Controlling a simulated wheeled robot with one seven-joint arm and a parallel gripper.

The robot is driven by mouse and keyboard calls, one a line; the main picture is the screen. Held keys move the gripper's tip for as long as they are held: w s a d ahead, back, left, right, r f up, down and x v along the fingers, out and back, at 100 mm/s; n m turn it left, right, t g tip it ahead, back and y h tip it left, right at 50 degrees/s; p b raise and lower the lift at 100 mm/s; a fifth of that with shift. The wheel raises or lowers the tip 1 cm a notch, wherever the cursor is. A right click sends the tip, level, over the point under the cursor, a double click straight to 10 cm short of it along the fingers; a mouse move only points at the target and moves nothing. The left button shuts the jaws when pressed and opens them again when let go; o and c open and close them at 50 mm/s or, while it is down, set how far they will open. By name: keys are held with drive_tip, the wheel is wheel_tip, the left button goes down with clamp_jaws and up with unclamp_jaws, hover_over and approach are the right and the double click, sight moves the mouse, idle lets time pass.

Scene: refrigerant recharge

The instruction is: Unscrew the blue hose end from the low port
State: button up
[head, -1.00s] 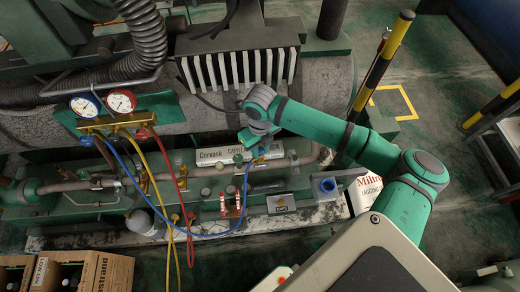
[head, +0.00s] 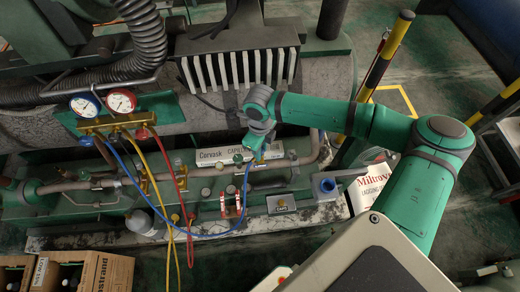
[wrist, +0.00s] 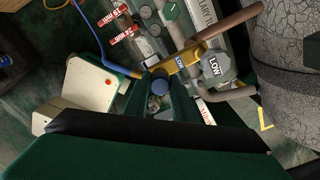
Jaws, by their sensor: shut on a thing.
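My gripper (head: 256,150) is at the pipework below the finned block, shut on the blue hose end, which is mostly hidden in the head view. In the wrist view the blue hose end (wrist: 160,84) shows as a round blue cap between the dark fingers of my gripper (wrist: 160,97). It sits right at the brass low port (wrist: 182,60), marked LOW; whether the threads are still engaged cannot be seen. The blue hose (head: 205,236) hangs in a loop from the gauge manifold (head: 110,123) to my gripper.
A grey round LOW cap (wrist: 215,66) sits beside the port. Yellow (head: 166,200) and red (head: 180,185) hoses hang left. Pipes crowd the gripper.

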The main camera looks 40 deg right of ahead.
drive_tip(key=shift+w, duration=0.15)
drive_tip(key=o, duration=1.1)
